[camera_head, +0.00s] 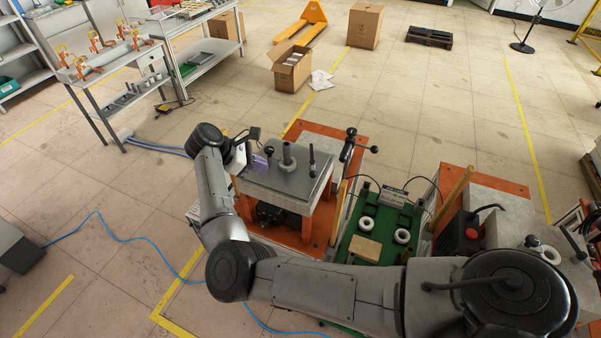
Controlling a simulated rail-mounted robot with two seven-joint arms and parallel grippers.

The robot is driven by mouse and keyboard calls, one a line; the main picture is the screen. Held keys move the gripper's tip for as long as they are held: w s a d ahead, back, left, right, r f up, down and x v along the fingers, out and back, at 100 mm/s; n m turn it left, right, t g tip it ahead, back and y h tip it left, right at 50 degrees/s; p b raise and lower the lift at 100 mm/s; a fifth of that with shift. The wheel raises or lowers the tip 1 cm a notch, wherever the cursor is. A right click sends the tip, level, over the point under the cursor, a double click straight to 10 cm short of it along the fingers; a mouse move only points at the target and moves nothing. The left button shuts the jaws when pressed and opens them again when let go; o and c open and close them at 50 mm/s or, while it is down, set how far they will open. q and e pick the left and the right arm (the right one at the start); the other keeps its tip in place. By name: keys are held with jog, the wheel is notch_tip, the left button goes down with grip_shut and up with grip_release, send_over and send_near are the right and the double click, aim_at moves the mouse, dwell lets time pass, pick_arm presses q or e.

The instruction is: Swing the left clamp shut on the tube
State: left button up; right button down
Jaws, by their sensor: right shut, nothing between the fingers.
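Several orange clamps stand on a workbench (107,88) at the upper left, among them a front one (81,68) and one to its right (137,40). A pale tube-like bar seems to run between them. They are too small to tell which clamp is open or shut, or which is the left one. My right gripper (260,162) is shut and empty at the left edge of the grey plate of a fixture (282,178), far from the bench. The arm link hides part of it. My left gripper is out of view.
The fixture's plate carries a grey post (287,157) and black-knobbed levers close to my right gripper. A green tray (376,222) with white rings stands to its right. A blue cable (130,238) crosses the floor. Open floor lies between fixture and bench.

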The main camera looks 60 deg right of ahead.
jog(key=p+x, duration=0.4)
jog(key=x, duration=0.5)
jog(key=shift+s+d+f, duration=0.1)
jog(key=shift+s+d, duration=0.1)
jog(key=shift+s, duration=0.05)
jog(key=shift+s+d+p, duration=0.7)
jog(key=shift+s+p, duration=0.1)
jog(key=shift+p, duration=0.05)
jog(key=shift+s+d+p, duration=0.45)
jog(key=shift+s+d, duration=0.2)
jog(key=shift+s, duration=0.05)
